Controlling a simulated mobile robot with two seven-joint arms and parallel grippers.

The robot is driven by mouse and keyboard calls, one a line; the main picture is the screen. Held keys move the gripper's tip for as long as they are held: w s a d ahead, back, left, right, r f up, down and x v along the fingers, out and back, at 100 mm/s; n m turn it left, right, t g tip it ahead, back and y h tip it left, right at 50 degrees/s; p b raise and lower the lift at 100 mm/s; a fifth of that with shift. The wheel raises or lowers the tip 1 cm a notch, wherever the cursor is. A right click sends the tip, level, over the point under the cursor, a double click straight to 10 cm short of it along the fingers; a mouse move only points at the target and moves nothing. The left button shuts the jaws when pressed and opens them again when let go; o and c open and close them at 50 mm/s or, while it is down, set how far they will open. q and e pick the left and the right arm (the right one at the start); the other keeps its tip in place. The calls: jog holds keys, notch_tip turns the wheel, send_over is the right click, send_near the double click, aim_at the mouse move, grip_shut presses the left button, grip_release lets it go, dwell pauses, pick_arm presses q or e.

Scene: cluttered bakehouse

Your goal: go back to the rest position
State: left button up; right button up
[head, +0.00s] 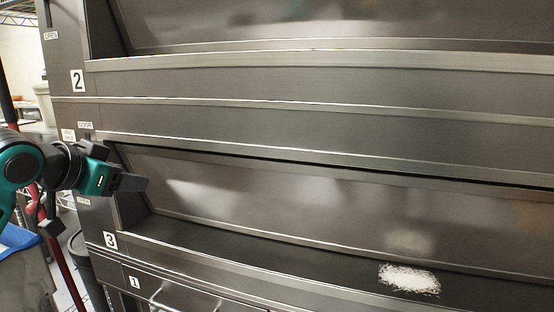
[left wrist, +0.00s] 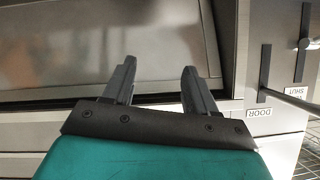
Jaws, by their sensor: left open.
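My left gripper (head: 132,183) is at the left of the head view, in front of the left end of the steel deck oven (head: 300,115). Its two fingers show apart and empty in the left wrist view (left wrist: 157,85). There they point toward an oven panel, with a label reading DOOR and a lever to the right. In the head view the fingers overlap the left edge of the lower oven opening marked 3; I cannot tell whether they touch it. My right gripper is in neither view.
A patch of white shredded or powdery stuff (head: 409,279) lies on the ledge of deck 3. A horizontal handle (head: 180,303) shows below at the front. A grey bin with a blue liner (head: 22,270) and a red post (head: 62,262) stand at the lower left.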

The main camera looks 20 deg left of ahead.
pick_arm(q)
jog(key=s+d+f+g, duration=0.2)
jog(key=s+d+f, duration=0.1)
jog(key=f, duration=0.5)
jog(key=s+d+f+g, duration=0.15)
jog(key=d+f, duration=0.25)
jog(key=f, duration=0.4)
jog(key=s+d+f+g, duration=0.1)
jog(key=s+d+f, duration=0.2)
jog(key=f, duration=0.5)
jog(key=s+d+f+g, duration=0.2)
jog(key=s+d+f, duration=0.3)
jog(key=s, duration=0.4)
jog(key=s+d+f+g, duration=0.3)
jog(key=s+d+f, duration=0.25)
jog(key=s, duration=0.25)
jog(key=w+d+f+t+h+p, duration=0.2)
jog(key=w+f+t+p, duration=0.2)
jog(key=w+t, duration=0.3)
jog(key=shift+f+t+p, duration=0.3)
jog(key=shift+t, duration=0.05)
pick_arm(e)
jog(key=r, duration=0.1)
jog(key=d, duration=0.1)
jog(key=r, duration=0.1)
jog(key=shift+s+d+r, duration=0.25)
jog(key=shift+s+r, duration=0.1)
pick_arm(q)
jog(key=shift+w+d, duration=0.1)
